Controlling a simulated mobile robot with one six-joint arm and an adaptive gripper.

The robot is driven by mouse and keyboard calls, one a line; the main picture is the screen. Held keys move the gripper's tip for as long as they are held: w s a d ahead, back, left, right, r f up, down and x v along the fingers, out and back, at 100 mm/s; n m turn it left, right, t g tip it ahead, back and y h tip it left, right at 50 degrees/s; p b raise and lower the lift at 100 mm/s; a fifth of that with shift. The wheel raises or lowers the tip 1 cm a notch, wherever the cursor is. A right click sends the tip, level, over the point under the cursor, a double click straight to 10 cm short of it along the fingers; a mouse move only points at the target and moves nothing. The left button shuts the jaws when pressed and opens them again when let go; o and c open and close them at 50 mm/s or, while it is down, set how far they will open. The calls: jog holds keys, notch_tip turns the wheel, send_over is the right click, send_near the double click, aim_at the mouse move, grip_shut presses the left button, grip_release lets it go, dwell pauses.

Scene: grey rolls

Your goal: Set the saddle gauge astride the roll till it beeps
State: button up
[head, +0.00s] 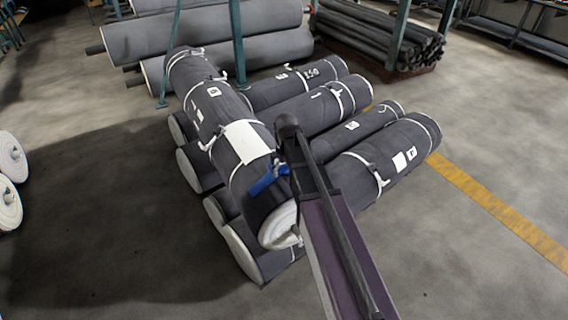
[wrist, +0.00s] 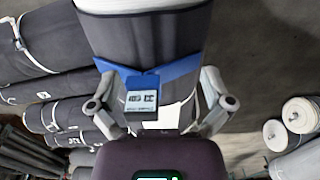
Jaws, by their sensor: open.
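The saddle gauge is a blue bracket with a small grey box; in the wrist view the gauge (wrist: 185,70) lies across the dark roll (wrist: 125,38), its blue arms spread to both sides. The box carries a small label or display, too small to read. In the head view the blue gauge (head: 264,182) shows near the roll's front end, on the top roll (head: 193,72) that lies across the others. My gripper (wrist: 155,92) is open, with one finger on each side of the gauge box and a gap to it. My arm hides part of the gauge in the head view.
Several strapped grey rolls (head: 335,110) lie under the top roll. Large rolls (head: 205,32) and a stack of thin dark rolls (head: 375,35) stand behind, near green posts (head: 239,45). White-ended rolls (head: 8,165) are at far left. The floor at front left is clear.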

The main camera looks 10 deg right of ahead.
jog(key=shift+s+f+b, duration=0.2)
jog(key=shift+s+f, duration=0.15)
jog(key=shift+s, duration=0.3)
jog(key=shift+s+f+b, duration=0.2)
jog(key=shift+s+f, duration=0.1)
jog(key=shift+s, duration=0.3)
jog(key=shift+r, duration=0.1)
jog(key=s+r+m+p, duration=0.3)
jog(key=s+r+p, duration=0.8)
jog(key=s, duration=0.2)
jog(key=shift+d+m, duration=0.25)
jog(key=shift+m, duration=0.05)
